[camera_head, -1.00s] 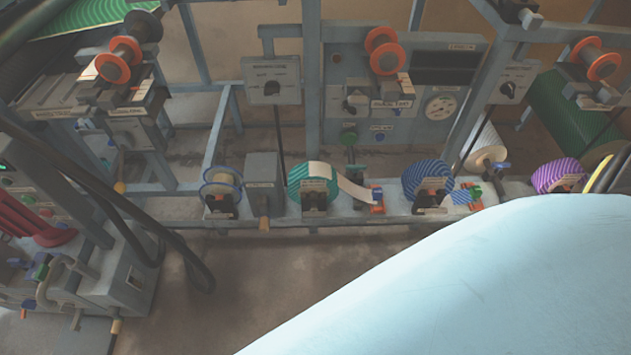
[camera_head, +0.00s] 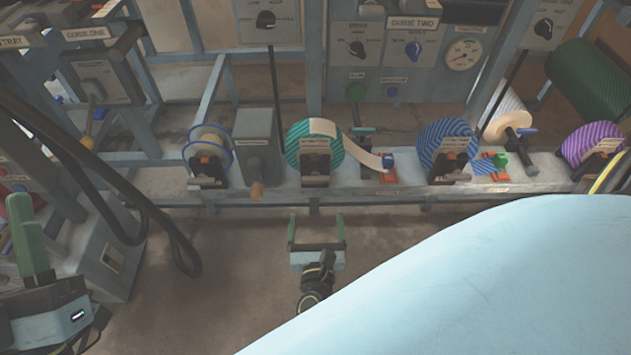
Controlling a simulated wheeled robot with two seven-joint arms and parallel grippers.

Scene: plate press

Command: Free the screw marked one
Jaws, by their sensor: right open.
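A plate reading GUIDE ONE (camera_head: 84,34) is at the upper left, on a grey unit (camera_head: 108,78) with a short rod and knob (camera_head: 97,90) on its front. I cannot tell which part is the screw marked one. My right gripper (camera_head: 317,228) is open and empty, its green fingers apart, over the floor in front of the bench and well to the right of that unit. My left gripper (camera_head: 28,222) is at the lower left, seen edge-on with its green fingers overlapping, so its opening is unclear.
A low bench rail (camera_head: 400,192) carries a blue-rimmed spool (camera_head: 208,152), a teal striped roll (camera_head: 300,145), a blue striped roll (camera_head: 435,140) and a purple roll (camera_head: 590,145). Black hoses (camera_head: 130,225) hang at the left. A GUIDE TWO plate (camera_head: 412,22) is behind. My pale blue body hides the lower right.

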